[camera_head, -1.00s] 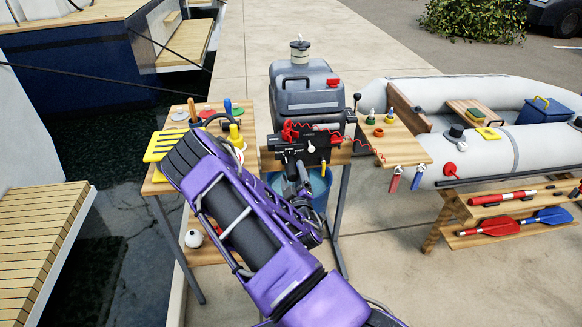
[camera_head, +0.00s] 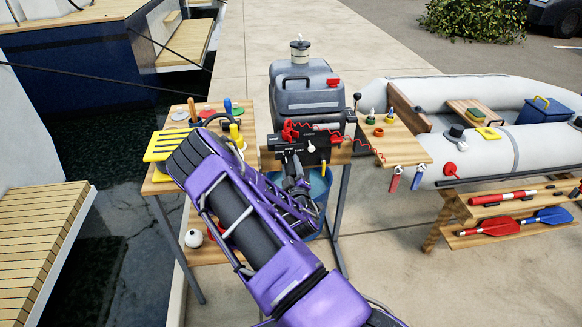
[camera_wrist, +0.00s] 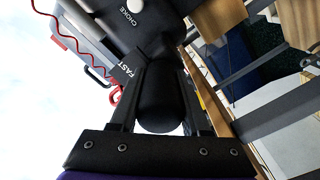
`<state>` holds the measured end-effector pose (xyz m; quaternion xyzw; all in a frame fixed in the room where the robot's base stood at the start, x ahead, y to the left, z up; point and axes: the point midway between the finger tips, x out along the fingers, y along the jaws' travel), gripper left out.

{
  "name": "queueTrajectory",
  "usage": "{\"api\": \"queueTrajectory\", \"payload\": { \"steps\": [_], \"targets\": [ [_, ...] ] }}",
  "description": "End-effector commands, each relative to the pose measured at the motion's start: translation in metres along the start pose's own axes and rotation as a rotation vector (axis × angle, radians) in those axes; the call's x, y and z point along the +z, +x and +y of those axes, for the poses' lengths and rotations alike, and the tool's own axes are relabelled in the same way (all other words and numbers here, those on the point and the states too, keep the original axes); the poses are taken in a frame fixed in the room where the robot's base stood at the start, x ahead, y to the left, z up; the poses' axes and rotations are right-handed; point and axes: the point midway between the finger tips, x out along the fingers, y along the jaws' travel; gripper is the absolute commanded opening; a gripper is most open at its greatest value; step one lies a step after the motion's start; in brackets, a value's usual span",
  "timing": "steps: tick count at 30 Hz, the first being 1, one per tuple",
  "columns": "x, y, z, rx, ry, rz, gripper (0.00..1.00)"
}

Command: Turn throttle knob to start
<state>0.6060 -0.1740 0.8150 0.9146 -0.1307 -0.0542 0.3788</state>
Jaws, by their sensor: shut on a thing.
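The black control panel (camera_head: 298,143) stands upright on the wooden stand in front of the grey engine; its white lettering is too small to read in the head view. In the wrist view the panel (camera_wrist: 155,22) shows the words "CHOKE" and "FAST". A black rounded throttle knob (camera_wrist: 161,105) sits between the two fingers of my gripper (camera_wrist: 164,90), beside the word "FAST". My gripper (camera_head: 294,164) is shut on this knob at the panel's lower edge. The knob's pointer and the other throttle marks are hidden.
A red coiled cord (camera_head: 345,133) runs from the panel to the right. A white choke knob (camera_wrist: 135,5) is on the panel. A blue bucket (camera_head: 318,205) stands under the stand.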

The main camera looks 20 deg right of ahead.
Motion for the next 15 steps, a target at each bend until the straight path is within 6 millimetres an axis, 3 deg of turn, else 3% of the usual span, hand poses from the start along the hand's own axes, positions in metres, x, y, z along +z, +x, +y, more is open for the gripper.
{"api": "queueTrajectory", "payload": {
  "steps": [15],
  "targets": [
    [0.0013,-0.0001,-0.0004,0.002,0.101,0.0,0.0]
  ]
}}
